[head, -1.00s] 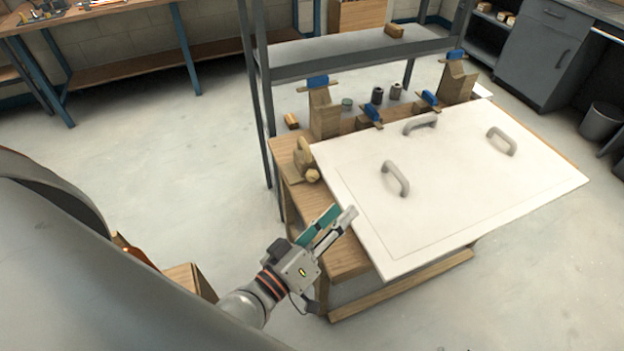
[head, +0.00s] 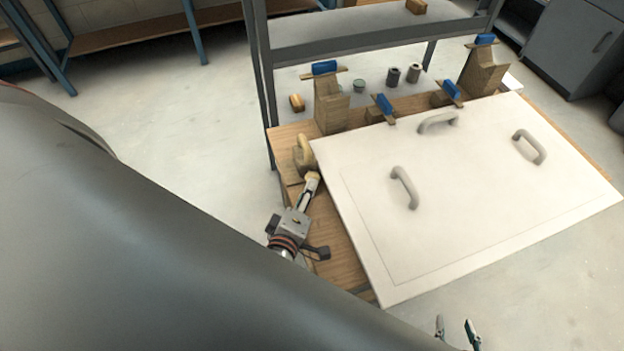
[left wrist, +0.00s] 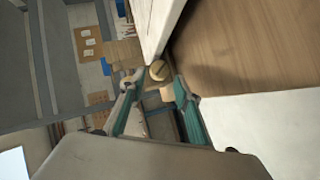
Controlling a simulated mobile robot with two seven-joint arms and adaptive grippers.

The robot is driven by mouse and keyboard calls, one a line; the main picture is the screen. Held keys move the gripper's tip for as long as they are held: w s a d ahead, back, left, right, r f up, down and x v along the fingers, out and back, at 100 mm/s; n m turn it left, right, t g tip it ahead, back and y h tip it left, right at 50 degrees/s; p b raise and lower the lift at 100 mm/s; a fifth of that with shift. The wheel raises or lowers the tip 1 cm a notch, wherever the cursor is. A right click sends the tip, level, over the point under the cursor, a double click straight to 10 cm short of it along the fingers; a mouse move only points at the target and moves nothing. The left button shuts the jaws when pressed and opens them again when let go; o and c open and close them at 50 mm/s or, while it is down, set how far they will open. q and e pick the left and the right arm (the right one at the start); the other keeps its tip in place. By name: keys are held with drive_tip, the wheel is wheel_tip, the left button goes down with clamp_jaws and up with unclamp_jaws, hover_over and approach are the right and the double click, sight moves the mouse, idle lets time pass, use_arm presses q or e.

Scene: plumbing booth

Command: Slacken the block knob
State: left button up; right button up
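The wooden block (head: 303,150) stands at the left edge of the wooden table, beside the white panel. Its small pale knob (head: 312,178) faces the near side. My left gripper (head: 310,188) is at the knob, pointing at the block. In the left wrist view the fingers (left wrist: 154,92) are spread, with the pale knob (left wrist: 168,92) between them, close to the right finger. A gap shows on the left finger's side. Contact cannot be told. My right gripper (head: 456,331) shows at the bottom edge of the head view, its two fingertips apart.
The white panel (head: 480,190) with several grey handles covers most of the table (head: 335,235). Wooden stands with blue-topped clamps (head: 325,68) line the back. Dark cups (head: 392,76) stand behind them. A grey shelf frame (head: 260,80) rises at the back left.

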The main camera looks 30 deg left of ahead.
sight(312, 176)
use_arm(q)
drive_tip(key=x, duration=0.4)
drive_tip(key=shift+w+a+f, duration=0.1)
drive_tip(key=shift+w+a, duration=0.05)
drive_tip(key=shift+w, duration=0.2)
use_arm(e)
drive_tip(key=shift+w+d+r, duration=0.2)
drive_tip(key=shift+w, duration=0.25)
